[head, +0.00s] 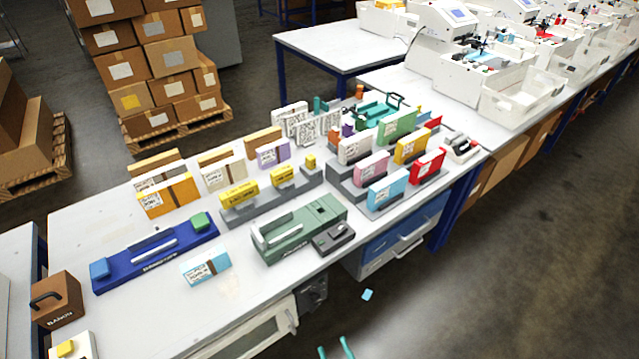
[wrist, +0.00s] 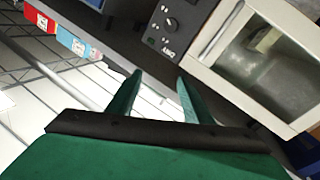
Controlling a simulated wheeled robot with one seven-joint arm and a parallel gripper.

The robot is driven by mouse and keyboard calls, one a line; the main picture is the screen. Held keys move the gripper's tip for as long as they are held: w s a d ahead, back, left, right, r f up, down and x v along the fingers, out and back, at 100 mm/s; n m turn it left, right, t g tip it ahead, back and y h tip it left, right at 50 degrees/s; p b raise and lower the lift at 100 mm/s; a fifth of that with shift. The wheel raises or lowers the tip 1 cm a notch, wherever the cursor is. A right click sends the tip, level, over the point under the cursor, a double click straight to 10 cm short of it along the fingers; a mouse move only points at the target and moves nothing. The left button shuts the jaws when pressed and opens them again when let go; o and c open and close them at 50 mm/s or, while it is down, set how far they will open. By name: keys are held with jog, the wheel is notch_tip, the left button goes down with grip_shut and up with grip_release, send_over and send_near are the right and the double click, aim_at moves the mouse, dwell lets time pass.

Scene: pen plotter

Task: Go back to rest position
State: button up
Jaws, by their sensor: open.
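My gripper (head: 335,351) shows at the bottom edge of the head view, where only its two teal fingertips are visible. It is over the floor in front of the white worktable (head: 130,322), apart from everything. In the wrist view my gripper (wrist: 159,76) has its two green fingers spread, with nothing between them. The rest of my arm is out of the head view.
The table bears a blue device (head: 155,257), a green device (head: 299,232) and several small boxes. A windowed white unit (head: 245,335) sits below its front edge. Blue drawers (head: 402,235) stand to the right. A small blue piece (head: 367,294) lies on the open floor.

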jog(key=s+a+r+m+g+h, duration=0.1)
jog(key=s+a+r+m+h, duration=0.1)
jog(key=s+r, duration=0.8)
jog(key=s+a+r+m+g+h, duration=0.1)
jog(key=s+r+m+h, duration=0.3)
jog(key=s+r, duration=0.6)
jog(key=shift+a+r+m+g, duration=0.3)
jog(key=shift+a+r+m, duration=0.4)
jog(key=shift+m, duration=0.3)
jog(key=shift+f, duration=0.1)
jog(key=c, duration=0.4)
jog(key=shift+d+h, duration=0.1)
jog(key=shift+h, duration=0.2)
